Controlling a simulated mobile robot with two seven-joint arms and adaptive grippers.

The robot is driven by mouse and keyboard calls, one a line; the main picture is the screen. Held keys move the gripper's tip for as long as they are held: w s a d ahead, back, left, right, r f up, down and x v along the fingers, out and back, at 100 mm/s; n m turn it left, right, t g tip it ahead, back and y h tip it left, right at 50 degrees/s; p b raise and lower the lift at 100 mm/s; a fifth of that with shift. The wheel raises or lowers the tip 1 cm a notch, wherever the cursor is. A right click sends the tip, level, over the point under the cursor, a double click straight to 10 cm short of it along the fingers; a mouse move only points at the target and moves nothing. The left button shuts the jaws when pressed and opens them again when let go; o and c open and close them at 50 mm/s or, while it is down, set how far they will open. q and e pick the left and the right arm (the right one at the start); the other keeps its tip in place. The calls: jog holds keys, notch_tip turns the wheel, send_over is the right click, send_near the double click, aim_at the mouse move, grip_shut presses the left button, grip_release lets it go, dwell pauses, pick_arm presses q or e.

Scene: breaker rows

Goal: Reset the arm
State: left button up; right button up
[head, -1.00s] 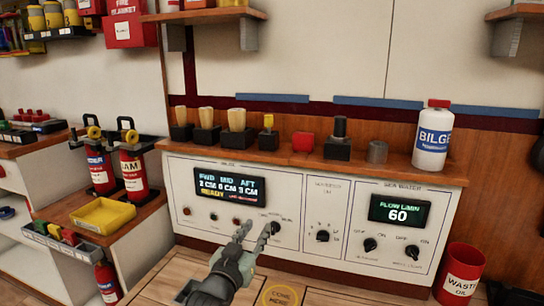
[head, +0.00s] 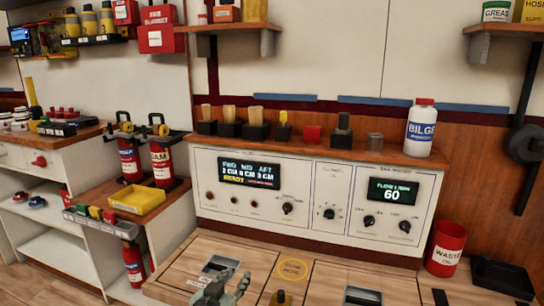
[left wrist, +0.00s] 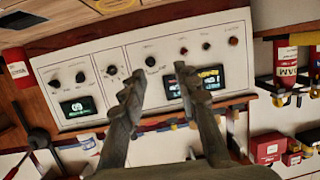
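My left gripper (head: 233,283) is at the bottom of the head view, over the wooden deck and in front of the white control panel (head: 315,235). Its two fingers stand apart with nothing between them; the left wrist view also shows the open gripper (left wrist: 158,88). In that view the panel (left wrist: 150,70) appears upside down beyond the fingertips, which are clear of it. The panel has a display (head: 250,172) reading FWD, MID, AFT and a yellow READY, and a flow display (head: 392,191) reading 60.
A wooden shelf above the panel holds brushes, blocks and a white BILGE bottle (head: 420,128). A red waste bin (head: 446,248) stands at right. Fire extinguishers (head: 162,160) and a yellow tray (head: 136,199) are at left. A round yellow marker (head: 293,269) lies on the deck.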

pick_arm(q)
jog(key=s+a+f+g+y, duration=0.1)
jog(key=s+a+f+g, duration=0.2)
jog(key=s+a+f, duration=0.3)
jog(key=s+a+f+g+y+p, duration=0.1)
jog(key=s+a+f+g, duration=0.3)
jog(key=s, duration=1.1)
jog(key=s+a+f+n+g+y, duration=0.1)
jog(key=s+a+f+g+y, duration=0.2)
jog(key=s+a+f, duration=0.4)
jog(key=s+f+g, duration=0.1)
jog(key=s+f, duration=0.1)
jog(key=s, duration=0.2)
jog(key=shift+s+a+f, duration=0.15)
jog(key=shift+a+f, duration=0.2)
jog(key=shift+a, duration=0.05)
pick_arm(e)
jog(key=x, duration=0.3)
jog(key=shift+a+f, duration=0.25)
jog(key=shift+f, duration=0.25)
